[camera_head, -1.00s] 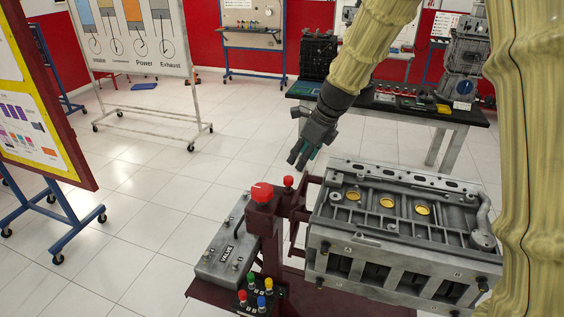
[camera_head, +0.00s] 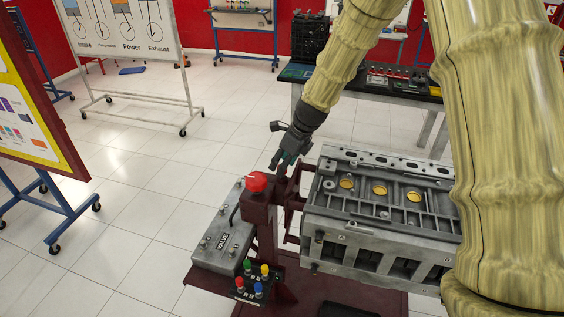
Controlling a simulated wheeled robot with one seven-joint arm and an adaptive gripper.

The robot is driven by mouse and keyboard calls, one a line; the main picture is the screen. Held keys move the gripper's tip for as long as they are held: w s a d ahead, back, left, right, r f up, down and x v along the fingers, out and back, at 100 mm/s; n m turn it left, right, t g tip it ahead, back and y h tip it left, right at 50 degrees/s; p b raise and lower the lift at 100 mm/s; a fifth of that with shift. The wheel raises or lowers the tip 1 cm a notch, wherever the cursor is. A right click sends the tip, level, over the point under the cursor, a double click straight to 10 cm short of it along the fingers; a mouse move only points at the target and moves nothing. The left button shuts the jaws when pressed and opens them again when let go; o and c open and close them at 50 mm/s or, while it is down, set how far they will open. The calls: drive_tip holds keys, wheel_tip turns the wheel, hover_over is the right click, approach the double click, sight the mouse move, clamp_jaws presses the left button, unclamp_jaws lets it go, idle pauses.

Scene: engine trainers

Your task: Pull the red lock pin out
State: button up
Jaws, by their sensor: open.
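The red lock pin (camera_head: 281,174) is a small red knob on top of the dark red stand post, right of and behind a larger red knob. It is small in view, and my fingers partly cover it. My gripper (camera_head: 280,163) is open, with its fingers pointing down, right at the pin in the picture. I cannot tell whether the fingers touch it or are around it. The engine block (camera_head: 385,208) is held on the right side of the stand.
The larger red knob (camera_head: 257,182) stands close by the pin. A grey valve cover (camera_head: 223,240) and a small box with coloured buttons (camera_head: 253,283) sit on the stand. A black-topped workbench (camera_head: 300,74) is behind.

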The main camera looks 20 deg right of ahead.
sight(279, 165)
drive_tip(key=shift+s+a+f, duration=0.1)
drive_tip(key=shift+s, duration=0.35)
drive_tip(key=shift+s+r, duration=0.55)
drive_tip(key=shift+s, duration=0.35)
drive_tip(key=shift+w+f, duration=0.7)
drive_tip(key=shift+w, duration=0.15)
drive_tip(key=c, duration=0.3)
drive_tip(key=shift+w, duration=0.15)
drive_tip(key=c, duration=0.4)
drive_tip(key=shift+a+r, duration=0.1)
drive_tip(key=shift+r, duration=0.05)
drive_tip(key=c, duration=0.3)
drive_tip(key=shift+s+r, duration=0.1)
drive_tip(key=shift+s, duration=0.35)
clamp_jaws()
drive_tip(key=shift+w+r+p, duration=0.2)
drive_tip(key=shift+p, duration=0.2)
wheel_tip(279, 165, up, 3)
drive_tip(key=shift+s+r+p, duration=0.1)
drive_tip(key=shift+p, duration=1)
drive_tip(key=shift+w+r, duration=0.2)
drive_tip(key=shift+r, duration=0.1)
drive_tip(key=shift+r, duration=0.1)
